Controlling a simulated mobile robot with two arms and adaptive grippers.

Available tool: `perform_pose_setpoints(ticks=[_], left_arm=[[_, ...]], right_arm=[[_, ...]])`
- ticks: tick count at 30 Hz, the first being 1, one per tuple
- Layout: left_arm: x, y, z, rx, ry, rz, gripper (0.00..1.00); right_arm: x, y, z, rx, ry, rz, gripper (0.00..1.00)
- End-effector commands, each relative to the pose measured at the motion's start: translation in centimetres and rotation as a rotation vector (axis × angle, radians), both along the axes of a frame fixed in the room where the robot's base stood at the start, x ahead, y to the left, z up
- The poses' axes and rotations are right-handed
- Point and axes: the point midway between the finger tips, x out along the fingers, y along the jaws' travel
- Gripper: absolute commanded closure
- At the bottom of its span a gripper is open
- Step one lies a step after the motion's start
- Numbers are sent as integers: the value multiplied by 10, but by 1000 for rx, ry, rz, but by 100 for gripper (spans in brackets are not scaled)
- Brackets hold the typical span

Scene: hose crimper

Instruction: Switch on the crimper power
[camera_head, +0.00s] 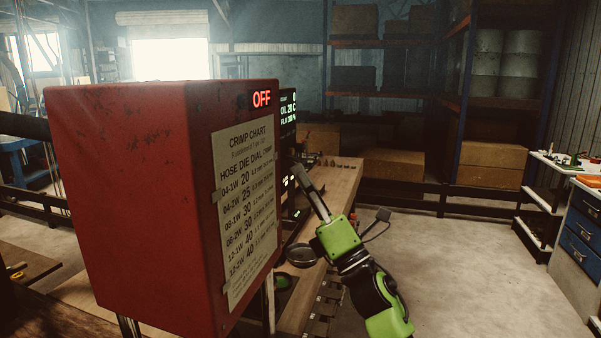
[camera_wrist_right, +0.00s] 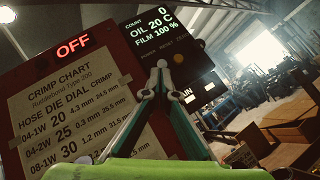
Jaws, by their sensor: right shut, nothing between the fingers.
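The crimper (camera_head: 160,220) is a tall red box with a lit red OFF sign (camera_head: 262,98); the sign also shows in the wrist view (camera_wrist_right: 73,47). A dark display (camera_wrist_right: 152,32) beside it reads count 0, oil 20 C, film 100 %. Below the display is a dark panel with small buttons and a lit label ending in "AIN" (camera_wrist_right: 187,95), partly behind a finger. My right gripper (camera_head: 299,168) is shut and empty, its fingertips in front of this panel, also in the wrist view (camera_wrist_right: 162,66). Whether it touches is unclear. My left gripper is not in view.
A crimp chart (camera_head: 247,200) is taped to the box's side. A wooden bench (camera_head: 335,190) runs behind, with a round dark dish (camera_head: 301,255) near my right arm. A blue drawer cabinet (camera_head: 583,235) stands at the right. The floor between is clear.

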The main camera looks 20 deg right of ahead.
Motion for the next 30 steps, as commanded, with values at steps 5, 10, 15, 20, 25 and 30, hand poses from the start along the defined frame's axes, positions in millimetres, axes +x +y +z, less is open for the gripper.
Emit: perform_pose_setpoints(ticks=[5, 10, 15, 20, 25, 30], left_arm=[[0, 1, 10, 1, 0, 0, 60], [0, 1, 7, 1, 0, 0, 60], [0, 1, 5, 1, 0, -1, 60], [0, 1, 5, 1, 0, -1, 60], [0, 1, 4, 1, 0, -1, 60], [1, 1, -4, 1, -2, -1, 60]], right_arm=[[-2, -3, 6, -17, 13, 1, 100], [-4, -6, 11, -20, 9, 0, 100], [-5, -8, 18, -18, 10, -1, 100], [-5, -8, 19, -16, 12, 1, 100], [-5, -8, 17, -16, 12, 1, 100], [-5, -15, 11, -17, 12, 1, 100]])
